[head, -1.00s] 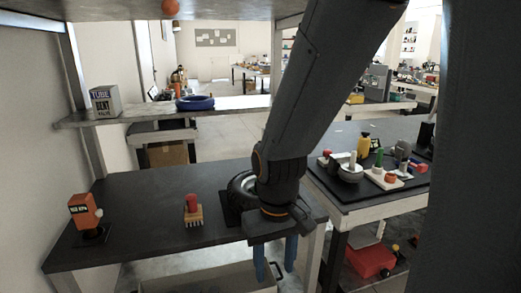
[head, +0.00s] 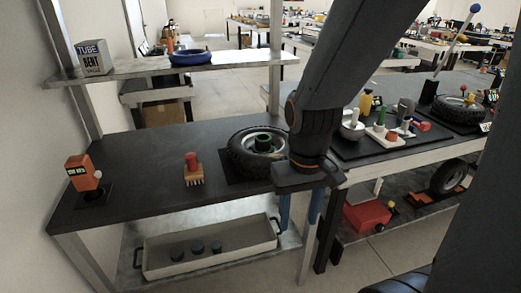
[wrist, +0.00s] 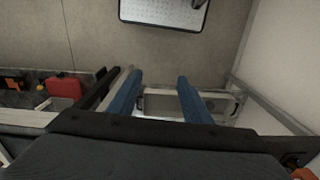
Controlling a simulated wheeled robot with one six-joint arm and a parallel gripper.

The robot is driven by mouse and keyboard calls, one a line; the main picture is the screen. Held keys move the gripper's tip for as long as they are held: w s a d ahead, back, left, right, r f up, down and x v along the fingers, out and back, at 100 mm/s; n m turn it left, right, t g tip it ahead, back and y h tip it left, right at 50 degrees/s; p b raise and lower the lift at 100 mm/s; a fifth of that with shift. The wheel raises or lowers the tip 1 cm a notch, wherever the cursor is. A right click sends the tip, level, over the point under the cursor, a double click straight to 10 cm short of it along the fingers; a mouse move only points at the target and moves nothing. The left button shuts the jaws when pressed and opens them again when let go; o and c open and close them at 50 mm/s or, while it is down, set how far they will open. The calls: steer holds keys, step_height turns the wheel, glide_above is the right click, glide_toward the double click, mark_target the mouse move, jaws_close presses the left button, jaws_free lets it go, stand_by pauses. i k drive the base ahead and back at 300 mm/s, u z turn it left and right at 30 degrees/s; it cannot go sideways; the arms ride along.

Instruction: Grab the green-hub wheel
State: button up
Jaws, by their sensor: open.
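The green-hub wheel (head: 241,158) is a black tyre with a light rim and a green hub (head: 263,142). It lies flat on a dark mat at the right end of the near table. My arm and gripper hide its right edge in the head view. My gripper (head: 300,217) is open and empty, its blue fingers pointing down in front of the table's right front corner, to the right of the wheel. In the wrist view my fingers (wrist: 158,79) are spread over the lower shelf and floor; the wheel does not show there.
A red-topped brush (head: 193,170) and an orange device (head: 84,175) stand left on the table. A grey tray (head: 210,265) with dark round parts sits below. The right table holds several small tools and another wheel (head: 455,112). A red box (head: 367,215) lies beneath.

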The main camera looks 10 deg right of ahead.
mark_target(252, 152)
steer(key=k, duration=0.6)
steer(key=z, duration=0.3)
steer(key=i, duration=1)
steer(key=z, duration=0.65)
